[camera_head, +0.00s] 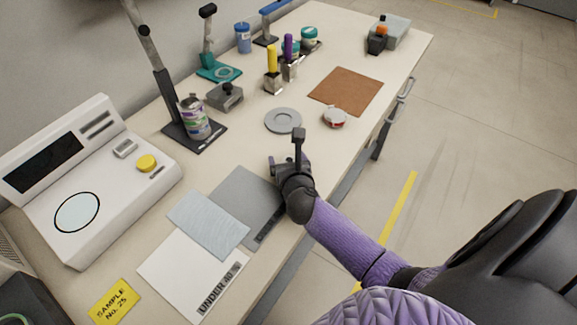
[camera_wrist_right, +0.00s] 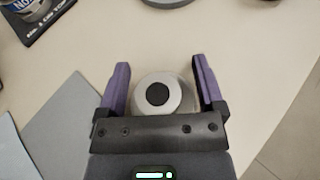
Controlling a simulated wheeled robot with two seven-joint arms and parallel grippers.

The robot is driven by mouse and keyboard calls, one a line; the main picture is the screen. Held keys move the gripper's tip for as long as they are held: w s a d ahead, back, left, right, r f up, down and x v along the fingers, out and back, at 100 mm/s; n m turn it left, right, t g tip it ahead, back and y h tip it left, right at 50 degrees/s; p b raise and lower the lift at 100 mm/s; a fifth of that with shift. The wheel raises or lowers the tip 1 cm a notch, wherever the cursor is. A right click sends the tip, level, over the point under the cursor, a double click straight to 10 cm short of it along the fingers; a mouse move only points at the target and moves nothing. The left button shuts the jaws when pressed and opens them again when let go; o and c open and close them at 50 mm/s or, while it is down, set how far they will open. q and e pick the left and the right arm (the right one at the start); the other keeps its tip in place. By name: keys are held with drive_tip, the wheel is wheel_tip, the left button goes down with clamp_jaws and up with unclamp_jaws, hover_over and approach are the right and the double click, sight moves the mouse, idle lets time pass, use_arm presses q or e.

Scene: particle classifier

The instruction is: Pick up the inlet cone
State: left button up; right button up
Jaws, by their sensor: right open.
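A round, pale grey piece with a dark round centre (camera_wrist_right: 158,94), which looks like the inlet cone seen end-on, lies between the fingers of my right gripper in the right wrist view. Its lower edge is hidden by the gripper body. My right gripper (camera_wrist_right: 161,66) is open, with one purple finger on each side of the piece. I cannot tell how far the fingertips are above the table. My left gripper is not in view.
A dark grey mat (camera_head: 240,192), a light blue sheet (camera_head: 208,225) and a white sheet (camera_head: 180,275) lie left of my right gripper. A grey disc (camera_head: 283,120) and a small red-and-white round item (camera_head: 334,118) lie beyond it. A brown mat (camera_head: 346,91) lies farther back.

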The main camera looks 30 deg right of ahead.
clamp_jaws()
idle(0.3)
